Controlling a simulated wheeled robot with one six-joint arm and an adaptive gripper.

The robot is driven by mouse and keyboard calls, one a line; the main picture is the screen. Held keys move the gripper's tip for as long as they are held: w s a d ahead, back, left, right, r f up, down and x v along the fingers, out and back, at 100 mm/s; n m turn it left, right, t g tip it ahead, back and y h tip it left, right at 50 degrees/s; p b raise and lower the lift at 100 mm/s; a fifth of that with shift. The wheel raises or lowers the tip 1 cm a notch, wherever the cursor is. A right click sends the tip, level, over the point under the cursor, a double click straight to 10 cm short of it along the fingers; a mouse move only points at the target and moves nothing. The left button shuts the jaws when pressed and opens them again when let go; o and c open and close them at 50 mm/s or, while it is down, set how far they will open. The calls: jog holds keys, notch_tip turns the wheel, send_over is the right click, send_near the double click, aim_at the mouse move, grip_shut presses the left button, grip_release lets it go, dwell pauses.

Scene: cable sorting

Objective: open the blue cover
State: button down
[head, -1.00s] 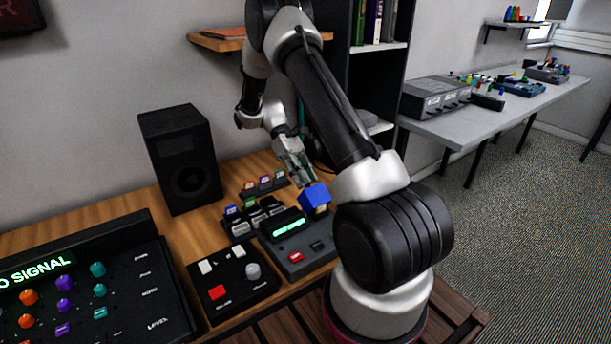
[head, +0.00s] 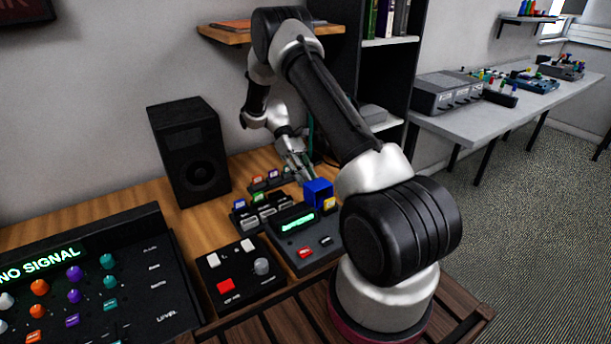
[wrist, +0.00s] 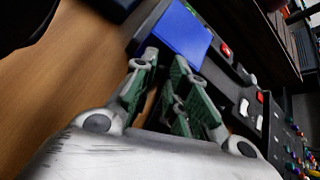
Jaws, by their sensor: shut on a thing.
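The blue cover (head: 317,190) is at the back right corner of a dark device (head: 304,243) with a green lit display. A yellow label (head: 329,204) shows just in front of it. My gripper (head: 306,175) is behind and left of the cover, pointing down. In the wrist view, the blue cover (wrist: 180,32) lies at the tips of my gripper (wrist: 163,66), whose green-padded fingers are shut on its near edge. The exact contact is partly hidden by the fingers.
A black speaker (head: 190,150) stands at the back left. Connectors with coloured tags (head: 262,212) sit left of the device. A black box with a red button (head: 238,277) is in front left, beside a mixer panel (head: 90,280). Bare wood (wrist: 60,75) lies left of my fingers.

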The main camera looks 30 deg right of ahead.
jog(key=shift+s+f, duration=0.3)
jog(key=shift+f, duration=0.35)
jog(key=c, duration=1.3)
grip_release()
jog(key=shift+c, duration=0.2)
jog(key=shift+w+r, duration=0.1)
jog(key=shift+w, duration=0.05)
jog(key=v, duration=1.2)
